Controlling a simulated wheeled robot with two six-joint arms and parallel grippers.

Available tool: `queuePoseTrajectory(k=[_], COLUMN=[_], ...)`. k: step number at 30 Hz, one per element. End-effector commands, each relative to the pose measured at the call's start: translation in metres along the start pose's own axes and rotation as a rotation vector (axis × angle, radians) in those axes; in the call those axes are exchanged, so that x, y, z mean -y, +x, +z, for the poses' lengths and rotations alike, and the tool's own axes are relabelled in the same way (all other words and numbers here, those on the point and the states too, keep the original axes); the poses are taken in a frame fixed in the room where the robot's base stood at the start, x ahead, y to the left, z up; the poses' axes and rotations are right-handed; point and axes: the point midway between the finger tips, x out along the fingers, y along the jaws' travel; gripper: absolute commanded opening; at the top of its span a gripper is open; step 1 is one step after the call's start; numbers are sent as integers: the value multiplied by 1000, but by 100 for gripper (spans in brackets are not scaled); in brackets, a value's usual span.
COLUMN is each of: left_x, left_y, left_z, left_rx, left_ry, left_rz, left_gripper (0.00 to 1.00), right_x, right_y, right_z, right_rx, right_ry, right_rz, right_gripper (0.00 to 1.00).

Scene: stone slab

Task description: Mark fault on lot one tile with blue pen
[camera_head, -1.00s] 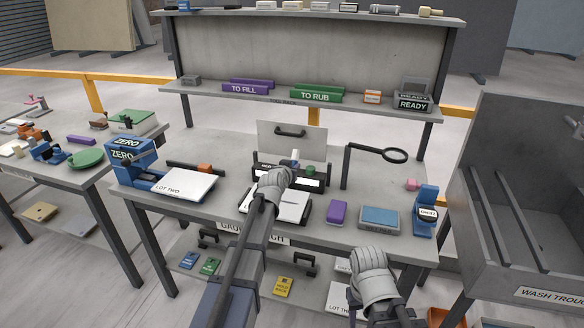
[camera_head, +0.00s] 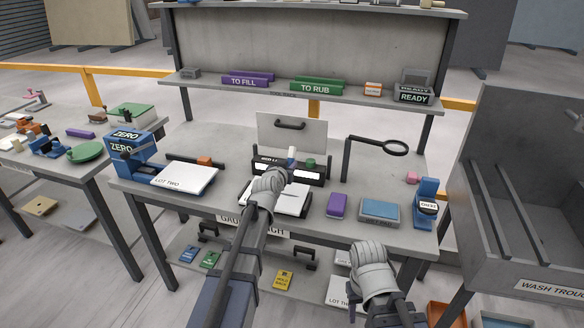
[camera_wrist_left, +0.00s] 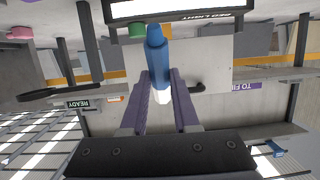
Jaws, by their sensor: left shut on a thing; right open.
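My left gripper (camera_head: 272,178) is shut on a blue pen (camera_wrist_left: 156,52), which shows in the left wrist view with its blue end beyond the fingertips and a white part between the fingers. In the head view my left gripper mostly hides the pen. A white tile (camera_head: 291,202) lies just below and right of that gripper, partly covered by it. Its label cannot be read, and I see no fault mark clearly. A tile labelled LOT TWO (camera_head: 184,180) lies to the left. My right gripper (camera_head: 368,258) is open and empty in front of the bench.
Behind the white tile stand a light box (camera_head: 309,176) and a green item (camera_head: 310,163). A purple block (camera_head: 337,206), a blue-topped block (camera_head: 380,211) and a magnifier (camera_head: 396,148) are to the right. A blue ZERO stand (camera_head: 125,150) is at the left.

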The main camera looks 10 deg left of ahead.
Motion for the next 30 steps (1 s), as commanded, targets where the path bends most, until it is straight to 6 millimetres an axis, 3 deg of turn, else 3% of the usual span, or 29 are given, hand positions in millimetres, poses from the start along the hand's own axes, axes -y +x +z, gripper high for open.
queuePoseTrajectory(k=[8,24,30], left_x=[0,-1,-1], left_y=[3,18,19], left_z=[5,51,55], left_rx=[0,0,0], left_ry=[0,1,1], left_rz=[0,0,0], left_gripper=[0,0,0], right_x=[1,5,6], right_y=[6,54,58], right_z=[0,-3,-3], right_rx=[0,0,0], right_ry=[0,0,0], right_rz=[0,0,0], right_gripper=[50,50,50])
